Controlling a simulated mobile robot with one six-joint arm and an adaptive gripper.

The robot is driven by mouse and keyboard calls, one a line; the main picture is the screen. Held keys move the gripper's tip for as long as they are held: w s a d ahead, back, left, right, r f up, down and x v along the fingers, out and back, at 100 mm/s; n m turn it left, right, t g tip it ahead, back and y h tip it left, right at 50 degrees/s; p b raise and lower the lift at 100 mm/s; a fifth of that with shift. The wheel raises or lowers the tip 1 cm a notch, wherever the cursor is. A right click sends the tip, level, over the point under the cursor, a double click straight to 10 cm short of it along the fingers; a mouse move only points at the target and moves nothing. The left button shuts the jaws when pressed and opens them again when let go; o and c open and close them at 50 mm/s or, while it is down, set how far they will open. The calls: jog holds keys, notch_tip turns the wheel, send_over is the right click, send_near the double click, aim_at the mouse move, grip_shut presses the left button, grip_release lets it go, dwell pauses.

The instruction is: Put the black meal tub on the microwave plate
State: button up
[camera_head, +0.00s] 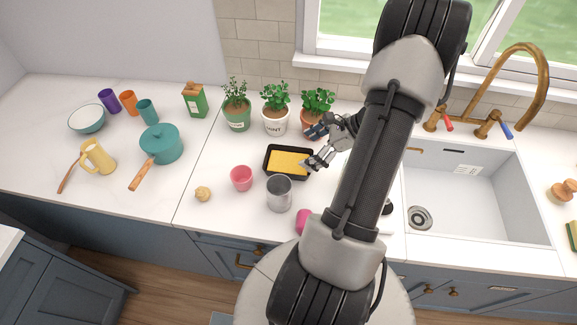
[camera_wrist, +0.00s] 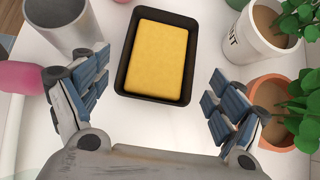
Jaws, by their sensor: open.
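The black meal tub (camera_head: 267,161) is a shallow rectangular tray with a yellow filling, lying flat on the white counter below the potted herbs. In the wrist view the tub (camera_wrist: 125,72) lies ahead of my fingers, its near rim just beyond the gap between them. My gripper (camera_head: 318,148) is open and empty, at the tub's right end in the head view. In the wrist view the gripper (camera_wrist: 156,100) has its two blue-padded fingers spread wide on either side, apart from the tub. I see no microwave or microwave plate.
Potted herbs (camera_head: 275,122) stand behind the tub; a terracotta pot (camera_wrist: 275,100) is close to my right finger. A metal cup (camera_head: 279,195) and pink cup (camera_head: 241,179) stand in front. The sink (camera_head: 465,195) is at right.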

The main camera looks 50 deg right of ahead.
aim_at(278, 165)
jog(key=shift+o, duration=0.7)
jog(key=x, duration=0.4)
jog(key=shift+w+f+b, duration=0.15)
jog(key=shift+b, duration=0.2)
jog(key=b+x, duration=0.1)
jog(key=x, duration=0.4)
jog(key=shift+a+f, duration=0.1)
jog(key=shift+c, duration=0.6)
